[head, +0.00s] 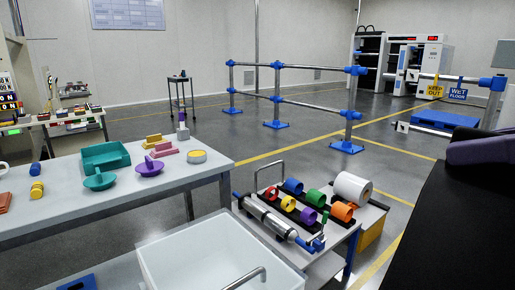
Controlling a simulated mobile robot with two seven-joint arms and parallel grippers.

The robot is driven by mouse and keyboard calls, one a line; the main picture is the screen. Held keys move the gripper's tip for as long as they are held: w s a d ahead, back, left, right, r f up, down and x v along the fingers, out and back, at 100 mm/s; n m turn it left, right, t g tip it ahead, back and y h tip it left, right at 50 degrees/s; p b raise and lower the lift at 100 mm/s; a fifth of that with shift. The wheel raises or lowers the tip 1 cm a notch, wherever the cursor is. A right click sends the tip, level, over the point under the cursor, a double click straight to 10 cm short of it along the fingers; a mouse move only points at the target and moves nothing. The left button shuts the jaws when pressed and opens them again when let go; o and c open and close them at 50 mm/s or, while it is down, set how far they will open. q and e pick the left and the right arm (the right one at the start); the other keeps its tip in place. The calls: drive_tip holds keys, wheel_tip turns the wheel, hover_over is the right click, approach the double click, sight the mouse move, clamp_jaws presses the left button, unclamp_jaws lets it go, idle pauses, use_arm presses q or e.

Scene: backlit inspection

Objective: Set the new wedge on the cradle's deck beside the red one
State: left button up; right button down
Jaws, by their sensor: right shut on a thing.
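A large dark shape fills the right edge, very close to the camera, with a dark purple piece on it; this looks like my right arm and gripper (481,150). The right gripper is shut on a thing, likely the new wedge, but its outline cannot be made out. My left gripper is not in view. I cannot pick out the cradle or a clearly red wedge. A yellow block (152,141) and a pink block (163,150) lie on the left table, well apart from my right gripper.
The left table (110,215) also carries a teal bin (105,156), teal and purple discs and small cylinders. A white tub (215,250) stands in front. Blue-jointed rails (310,107) cross the floor behind.

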use_arm(q)
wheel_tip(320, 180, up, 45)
drive_tip(key=p, duration=4.2)
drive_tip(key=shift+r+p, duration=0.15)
drive_tip(key=shift+p, duration=0.15)
use_arm(e)
drive_tip(key=s+r, duration=0.2)
drive_tip(key=r, duration=2)
drive_tip(key=s+r+n+g+y, duration=0.1)
drive_tip(key=r, duration=2.1)
drive_tip(key=shift+s+a+r+n+y, duration=0.2)
drive_tip(key=shift+s+r+n+y, duration=0.1)
drive_tip(key=shift+s+r, duration=0.1)
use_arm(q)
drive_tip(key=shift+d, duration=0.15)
use_arm(e)
drive_tip(key=shift+f+g, duration=0.2)
drive_tip(key=shift+g, duration=0.1)
drive_tip(key=shift+r, duration=0.1)
drive_tip(key=shift+s, duration=0.1)
